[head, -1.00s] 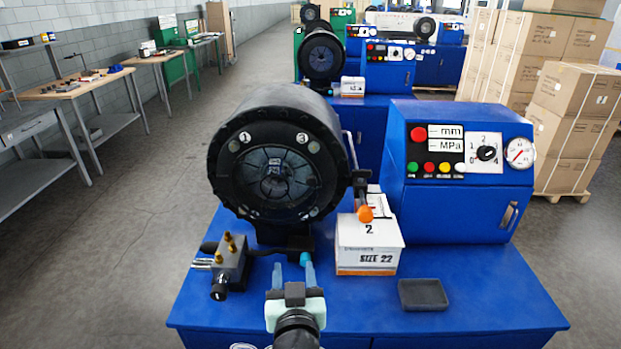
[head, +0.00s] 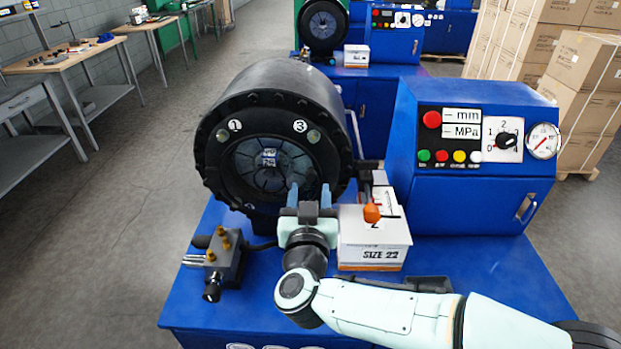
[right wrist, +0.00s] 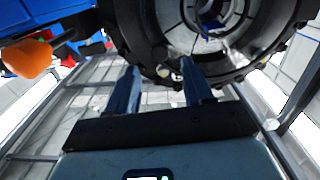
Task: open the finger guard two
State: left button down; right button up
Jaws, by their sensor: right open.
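The near crimper has a round black head (head: 229,116) with labels 1 and 3 on its upper face. Its opening (head: 268,158) shows dark die segments. I cannot clearly make out a separate finger guard marked two; the lower right of the face is partly hidden by my gripper. My right gripper (head: 309,194) is open and empty, its fingers pointing up before the lower right rim. In the right wrist view, the fingers (right wrist: 160,72) stand below the ring (right wrist: 128,45), with no contact to be told. My left gripper is out of view.
A lever with an orange knob (head: 372,212) is just right of my gripper, over a white SIZE 22 box (head: 368,257). A brass-fitted valve block (head: 223,260) sits left. The blue control cabinet (head: 470,205) stands right. My right arm crosses the bench front, partly covering a dark tray.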

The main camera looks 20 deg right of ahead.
aim_at(311, 177)
jog(key=shift+x, duration=2.15)
grip_shut()
jog(key=shift+p, duration=0.3)
